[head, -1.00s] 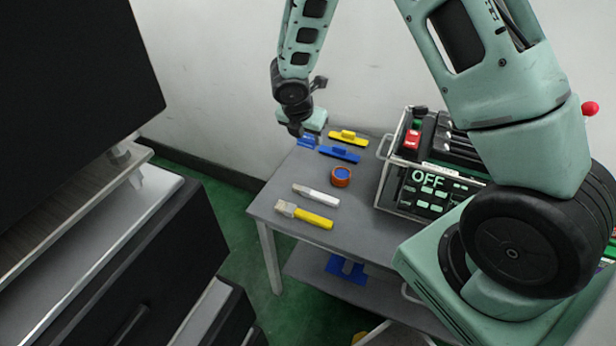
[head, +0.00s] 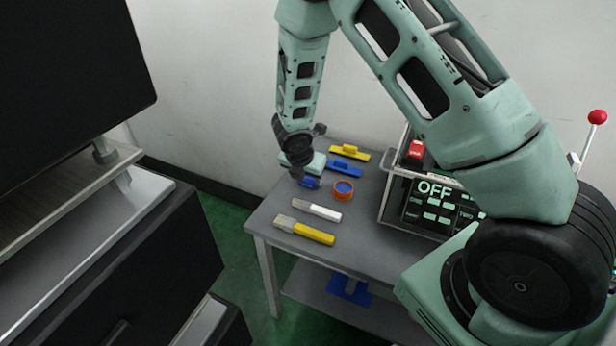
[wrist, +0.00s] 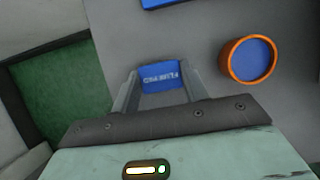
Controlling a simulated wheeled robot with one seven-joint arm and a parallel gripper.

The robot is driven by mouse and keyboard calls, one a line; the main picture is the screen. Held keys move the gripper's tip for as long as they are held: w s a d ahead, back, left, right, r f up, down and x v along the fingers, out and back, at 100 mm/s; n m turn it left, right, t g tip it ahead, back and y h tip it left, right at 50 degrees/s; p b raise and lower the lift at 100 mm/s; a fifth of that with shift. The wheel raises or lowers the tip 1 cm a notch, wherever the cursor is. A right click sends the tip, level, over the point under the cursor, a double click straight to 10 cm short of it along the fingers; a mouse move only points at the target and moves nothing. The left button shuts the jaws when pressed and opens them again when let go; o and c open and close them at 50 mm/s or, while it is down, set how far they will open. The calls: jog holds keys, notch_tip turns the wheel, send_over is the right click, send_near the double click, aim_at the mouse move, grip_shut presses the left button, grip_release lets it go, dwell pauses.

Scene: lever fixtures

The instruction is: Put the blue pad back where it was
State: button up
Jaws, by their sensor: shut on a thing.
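The blue pad (wrist: 160,76), a small blue piece with pale lettering, is between the fingertips of my gripper (wrist: 158,88). My gripper is shut on it. In the head view the blue pad (head: 311,183) shows just under my gripper (head: 303,178), over the left part of the grey table. An orange round container (wrist: 248,60) with a blue inside stands to its right; in the head view the container (head: 343,191) is also close to its right. I cannot tell whether the pad touches the table.
A blue block with a handle (head: 344,168) and a yellow one (head: 349,153) lie behind. A white-handled brush (head: 317,210) and a yellow-handled brush (head: 305,231) lie in front on the table (head: 350,240). A control box reading OFF (head: 436,190) stands right.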

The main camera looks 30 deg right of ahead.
jog(key=shift+f, duration=0.2)
jog(key=o, duration=0.9)
jog(key=shift+r, duration=0.15)
jog(key=shift+r, duration=0.25)
jog(key=p+v, duration=0.4)
jog(key=v, duration=0.7)
jog(key=s+a+r+m+g+y, duration=0.1)
jog(key=s+a+r+m+y, duration=0.1)
jog(key=s+a+r+m, duration=0.95)
jog(key=s+a+m, duration=0.1)
jog(key=s, duration=0.4)
jog(key=s+a+r+m+g+y, duration=0.1)
jog(key=s+a+r+m, duration=0.1)
jog(key=s, duration=0.4)
jog(key=s+a+r+m+y, duration=0.1)
jog(key=s+a+m, duration=0.1)
jog(key=s, duration=0.4)
jog(key=shift+s+r+m+g, duration=0.15)
jog(key=shift+s+m+g, duration=0.1)
jog(key=shift+m+g, duration=0.1)
